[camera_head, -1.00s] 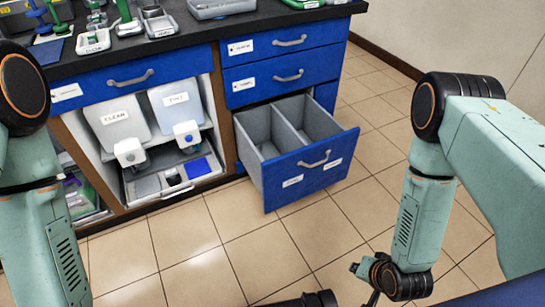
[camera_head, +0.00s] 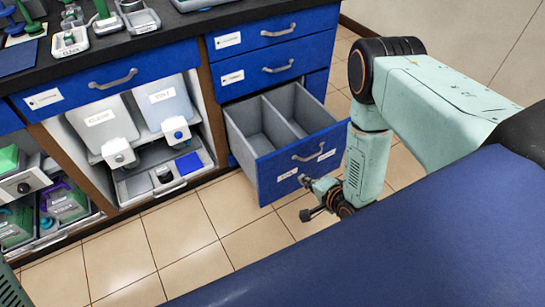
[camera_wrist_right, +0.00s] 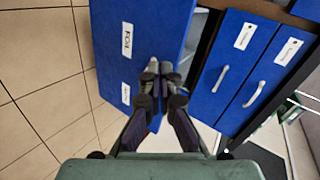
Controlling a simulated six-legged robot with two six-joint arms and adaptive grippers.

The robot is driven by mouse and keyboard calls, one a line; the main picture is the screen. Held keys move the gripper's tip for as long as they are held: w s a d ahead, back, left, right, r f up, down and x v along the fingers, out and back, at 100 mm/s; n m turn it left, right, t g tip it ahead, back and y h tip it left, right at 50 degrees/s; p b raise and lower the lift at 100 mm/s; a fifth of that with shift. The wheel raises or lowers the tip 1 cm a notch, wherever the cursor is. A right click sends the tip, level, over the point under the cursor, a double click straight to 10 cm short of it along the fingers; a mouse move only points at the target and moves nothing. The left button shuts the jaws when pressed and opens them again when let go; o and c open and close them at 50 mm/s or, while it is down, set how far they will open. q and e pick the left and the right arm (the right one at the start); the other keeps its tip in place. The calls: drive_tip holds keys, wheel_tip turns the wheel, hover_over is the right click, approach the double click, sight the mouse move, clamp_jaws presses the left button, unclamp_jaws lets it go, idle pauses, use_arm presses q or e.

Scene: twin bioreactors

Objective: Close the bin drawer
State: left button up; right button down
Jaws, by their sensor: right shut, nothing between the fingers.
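The bin drawer (camera_head: 262,178) is pulled out at the lower right of the counter, with a blue front and two empty grey compartments. Its handle (camera_head: 309,148) and two white labels show in the head view. My right gripper (camera_head: 306,182) is shut and empty, at the lower part of the front in the head view. Its fingertips (camera_wrist_right: 160,68) overlap the front in the wrist view; I cannot tell whether they touch. My left gripper is out of view.
Two closed blue drawers (camera_head: 276,53) sit above the open one. To the left, a cabinet holds two white containers (camera_head: 107,127) above a grey tray. Tiled floor (camera_head: 180,240) lies in front. Small racks and trays stand on the dark counter.

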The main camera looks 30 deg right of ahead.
drive_tip(key=m, duration=0.1)
drive_tip(key=b, duration=0.4)
approach(276, 157)
wheel_tip(276, 157, down, 4)
drive_tip(key=w, duration=0.4)
drive_tip(key=shift+m+b, duration=0.3)
drive_tip(key=shift+b, duration=0.05)
drive_tip(key=shift+w+a+r, duration=0.1)
drive_tip(key=shift+w+a, duration=0.05)
drive_tip(key=shift+w, duration=0.5)
drive_tip(key=shift+w+r, duration=0.1)
